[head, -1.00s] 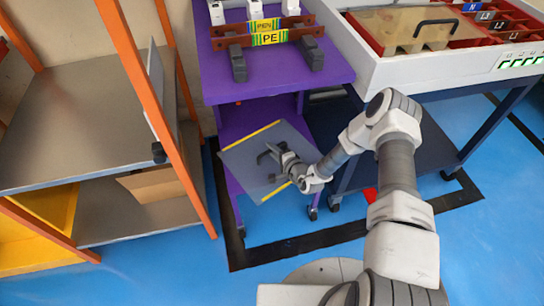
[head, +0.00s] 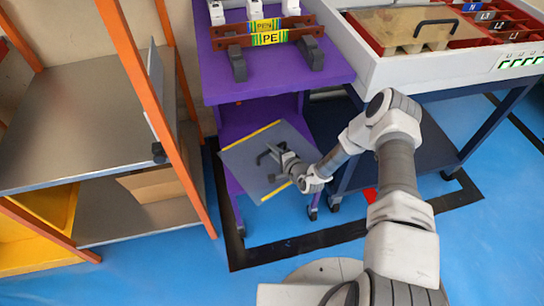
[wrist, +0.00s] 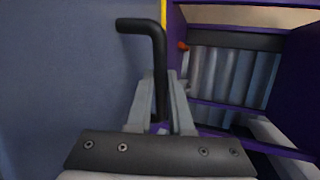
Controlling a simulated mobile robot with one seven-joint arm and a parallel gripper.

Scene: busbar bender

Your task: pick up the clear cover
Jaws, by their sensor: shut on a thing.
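The clear cover (head: 248,172) is a see-through grey sheet with yellow strips along two edges and a black bar handle. It is tilted in front of the purple cart, above the blue floor. My gripper (head: 275,152) is shut on its black handle. In the wrist view, the two grey fingers of my gripper (wrist: 160,100) close around the handle's straight leg, and the bent end sticks out above them to the left. The sheet of the clear cover (wrist: 70,85) fills the left of that view.
The purple cart (head: 280,80) holds a brown busbar rack (head: 262,38). To the right stands a white bench (head: 450,70) with another, brownish handled panel (head: 410,28). An orange-framed shelf (head: 165,120) is close on the left. Blue floor (head: 170,255) is open in front.

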